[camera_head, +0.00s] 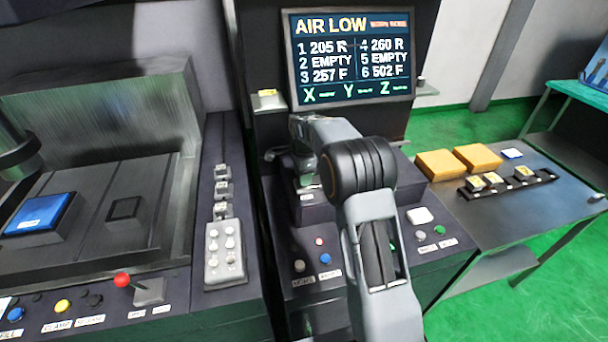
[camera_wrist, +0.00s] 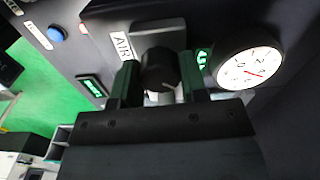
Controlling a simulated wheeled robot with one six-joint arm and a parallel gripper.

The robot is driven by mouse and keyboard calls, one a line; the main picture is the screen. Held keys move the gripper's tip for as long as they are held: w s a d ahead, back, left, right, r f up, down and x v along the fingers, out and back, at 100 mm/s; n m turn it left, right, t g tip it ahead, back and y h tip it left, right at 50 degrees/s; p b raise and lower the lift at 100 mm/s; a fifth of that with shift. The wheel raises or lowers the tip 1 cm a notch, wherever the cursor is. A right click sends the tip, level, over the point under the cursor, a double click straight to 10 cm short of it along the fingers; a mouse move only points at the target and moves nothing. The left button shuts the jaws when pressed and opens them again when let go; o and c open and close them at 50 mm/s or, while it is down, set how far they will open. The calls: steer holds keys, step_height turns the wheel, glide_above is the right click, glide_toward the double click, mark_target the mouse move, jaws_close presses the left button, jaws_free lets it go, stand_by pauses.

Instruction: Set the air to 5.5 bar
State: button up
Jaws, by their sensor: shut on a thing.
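The black air knob (camera_wrist: 160,72) is in the wrist view, in front of a grey block beside a white AIR label (camera_wrist: 122,46). My gripper (camera_wrist: 159,76) is shut on the knob, one finger on each side of it. The round white pressure gauge (camera_wrist: 248,58) is right of the knob. Its red needle shows, but the exact reading is too small to tell. In the head view my arm covers the knob and gauge. The screen (camera_head: 350,58) there reads AIR LOW.
In the wrist view a blue button (camera_wrist: 57,33) and a small green-lit display (camera_wrist: 92,86) lie left of the knob. In the head view a side table (camera_head: 500,215) holds yellow blocks (camera_head: 437,165). A red-knobbed lever (camera_head: 122,280) stands at lower left.

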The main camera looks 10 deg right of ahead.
stand_by(0.5)
steer(key=o, duration=0.9)
steer(key=shift+o, duration=0.2)
step_height(320, 180, up, 14)
steer(key=shift+b, duration=0.35)
steer(key=shift+f, duration=0.1)
